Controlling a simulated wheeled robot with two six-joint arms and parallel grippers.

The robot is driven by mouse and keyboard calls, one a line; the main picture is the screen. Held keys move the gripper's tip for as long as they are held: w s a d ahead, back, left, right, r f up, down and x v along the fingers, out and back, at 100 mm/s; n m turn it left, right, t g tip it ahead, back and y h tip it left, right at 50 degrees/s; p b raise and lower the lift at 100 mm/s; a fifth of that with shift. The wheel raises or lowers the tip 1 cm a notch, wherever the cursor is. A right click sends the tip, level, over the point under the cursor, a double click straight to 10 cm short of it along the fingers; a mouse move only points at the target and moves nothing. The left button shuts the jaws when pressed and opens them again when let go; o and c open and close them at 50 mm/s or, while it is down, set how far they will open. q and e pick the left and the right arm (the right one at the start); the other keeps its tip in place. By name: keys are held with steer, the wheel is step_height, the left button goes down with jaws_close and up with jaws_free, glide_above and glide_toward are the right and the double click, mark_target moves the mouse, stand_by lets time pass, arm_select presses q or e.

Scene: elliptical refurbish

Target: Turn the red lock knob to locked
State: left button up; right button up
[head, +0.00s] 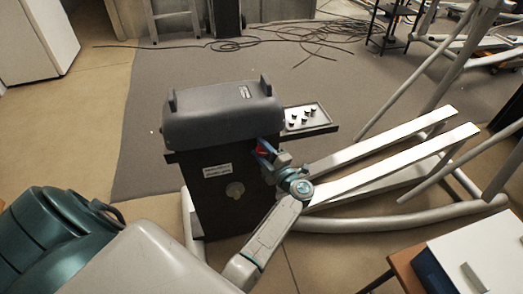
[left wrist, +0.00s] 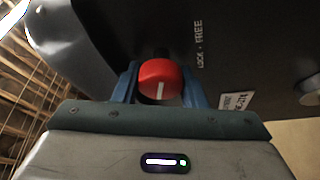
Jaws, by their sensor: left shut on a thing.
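The red lock knob (head: 261,148) is on the upper right part of the dark machine housing (head: 222,190). In the left wrist view the round red knob (left wrist: 160,80) shows a white pointer line running up and down the picture. Lettering "LOCK · FREE" (left wrist: 199,40) is on the black panel, to the right of the knob. My left gripper (head: 268,150) reaches the knob from the front right. Its blue fingers (left wrist: 160,88) are on both sides of the knob, shut on it. My right gripper is not in view.
A small tray (head: 322,128) with several dark pieces juts from the housing's right side. Long pale foot rails (head: 390,165) extend to the right. A table with a white box (head: 485,262) stands at lower right. Cables (head: 260,42) lie on the floor behind.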

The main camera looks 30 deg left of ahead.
arm_select(q)
steer(key=n+h, duration=0.1)
steer(key=n, duration=0.2)
steer(key=shift+f+g, duration=0.1)
steer(key=shift+g, duration=0.3)
steer(key=shift+n, duration=0.3)
steer(key=o, duration=1)
